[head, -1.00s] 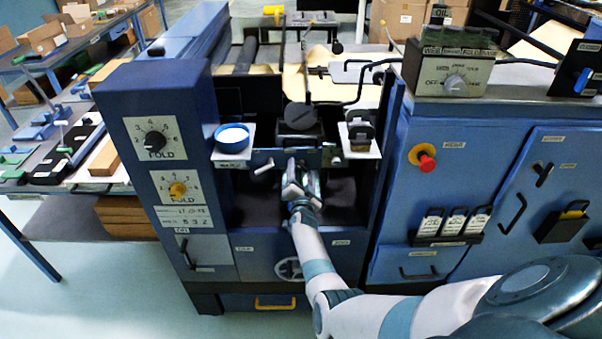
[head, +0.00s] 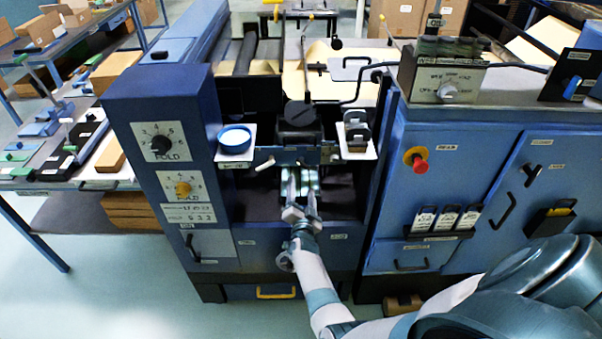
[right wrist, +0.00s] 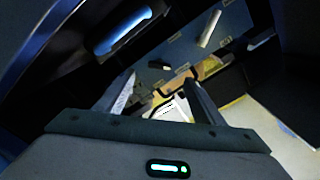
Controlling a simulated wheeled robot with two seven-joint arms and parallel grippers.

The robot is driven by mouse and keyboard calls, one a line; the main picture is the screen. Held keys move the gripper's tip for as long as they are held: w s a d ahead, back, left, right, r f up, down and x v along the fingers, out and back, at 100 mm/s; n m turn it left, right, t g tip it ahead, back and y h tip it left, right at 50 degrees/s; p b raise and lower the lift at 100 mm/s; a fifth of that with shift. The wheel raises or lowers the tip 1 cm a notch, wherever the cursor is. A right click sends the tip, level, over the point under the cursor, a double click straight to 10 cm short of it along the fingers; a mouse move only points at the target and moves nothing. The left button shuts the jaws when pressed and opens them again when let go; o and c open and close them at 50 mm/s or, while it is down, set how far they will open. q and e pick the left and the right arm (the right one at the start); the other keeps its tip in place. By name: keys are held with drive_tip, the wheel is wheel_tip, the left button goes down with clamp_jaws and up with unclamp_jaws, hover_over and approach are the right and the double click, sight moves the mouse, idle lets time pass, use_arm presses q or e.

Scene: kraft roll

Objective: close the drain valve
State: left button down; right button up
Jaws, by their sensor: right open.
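My right gripper (head: 302,180) reaches into the dark bay of the blue machine. Its two fingers point away from me and stand apart, with nothing seen between them. In the right wrist view the open fingers (right wrist: 160,94) frame a blurred, cluttered background. A short pale lever (head: 265,164) sticks out at the bay's upper left, left of the fingertips and apart from them. A pale lever (right wrist: 210,28) also shows in the right wrist view, beyond the fingers. A round handwheel (head: 285,262) on the lower front panel is partly hidden by my wrist. No readable label tells which one is the drain valve.
Left of the bay is a panel with a black knob (head: 160,145) and a yellow knob (head: 183,188). On the right cabinet are a red button (head: 418,163) and door handles. The floor in front is clear.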

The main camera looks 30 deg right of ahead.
sight(291, 264)
use_arm(q)
wheel_tip(291, 264, up, 3)
drive_tip(key=shift+r+p, duration=0.1)
drive_tip(key=shift+p, duration=1.1)
use_arm(e)
drive_tip(key=v, duration=0.7)
drive_tip(key=shift+s+a+f, duration=0.1)
drive_tip(key=shift+f, duration=0.05)
